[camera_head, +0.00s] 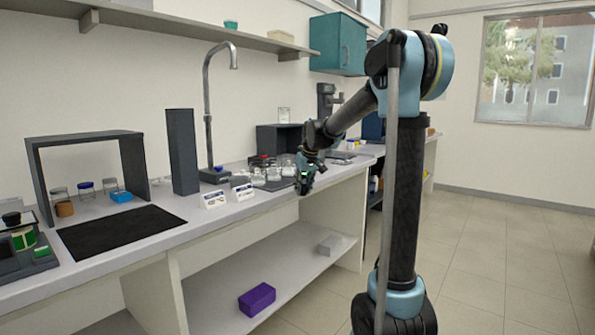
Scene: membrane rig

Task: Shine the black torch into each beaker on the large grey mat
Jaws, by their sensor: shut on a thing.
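My gripper (305,181) is at the end of my arm, at the front edge of the bench near its middle. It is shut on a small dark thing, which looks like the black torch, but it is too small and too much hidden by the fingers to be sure. Several clear glass beakers (273,173) stand on the bench just left of and behind my gripper. The surface under them is hard to make out, so I cannot tell the large grey mat's edges. No light spot on any beaker can be made out.
A black mat (120,232) lies on the bench at left, before a dark frame (84,140). A tall dark block (182,152), a tap (208,110) and two white label cards (214,200) stand nearer the beakers. A purple box (257,299) lies on the lower shelf.

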